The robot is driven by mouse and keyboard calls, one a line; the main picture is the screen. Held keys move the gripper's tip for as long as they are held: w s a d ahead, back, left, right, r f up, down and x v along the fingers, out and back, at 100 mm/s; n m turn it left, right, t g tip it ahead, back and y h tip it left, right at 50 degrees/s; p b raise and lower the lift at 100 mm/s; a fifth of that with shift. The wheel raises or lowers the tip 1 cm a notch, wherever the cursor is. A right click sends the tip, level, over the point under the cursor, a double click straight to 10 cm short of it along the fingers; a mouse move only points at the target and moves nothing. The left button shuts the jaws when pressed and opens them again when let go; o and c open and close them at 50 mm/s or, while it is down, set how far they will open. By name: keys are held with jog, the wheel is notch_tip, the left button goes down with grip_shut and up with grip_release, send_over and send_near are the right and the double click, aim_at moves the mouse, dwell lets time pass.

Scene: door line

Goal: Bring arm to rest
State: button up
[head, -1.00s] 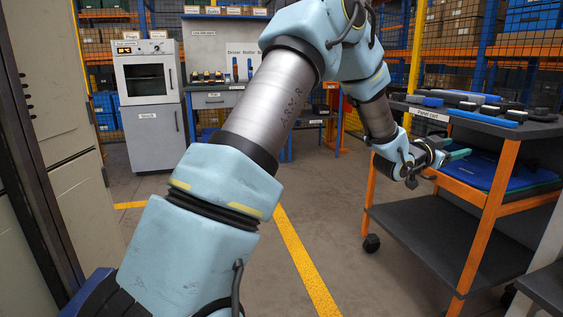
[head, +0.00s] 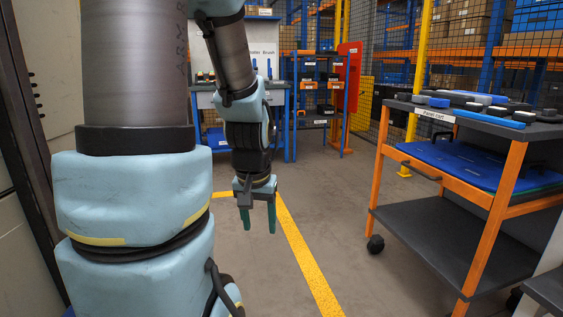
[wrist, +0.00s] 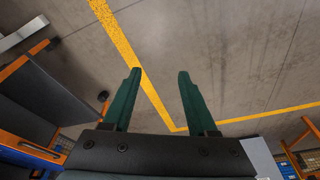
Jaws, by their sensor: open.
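My gripper (head: 259,218) hangs at the end of my arm in the head view, its two green fingers pointing down over the open floor. In the wrist view the fingers of my gripper (wrist: 156,88) stand apart with nothing between them, only grey floor and a yellow line beyond. My arm fills the left of the head view and bends down from the top. The gripper is well to the left of the cart and touches nothing.
A workbench (head: 207,100) is at the back. A yellow line (head: 306,262) crosses the clear floor.

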jog(key=s+a+n+g, duration=0.1)
jog(key=s+a, duration=0.1)
jog(key=s, duration=0.2)
notch_tip(320, 180, up, 21)
jog(key=p, duration=2.1)
jog(key=shift+w, duration=0.2)
jog(key=shift+d, duration=0.1)
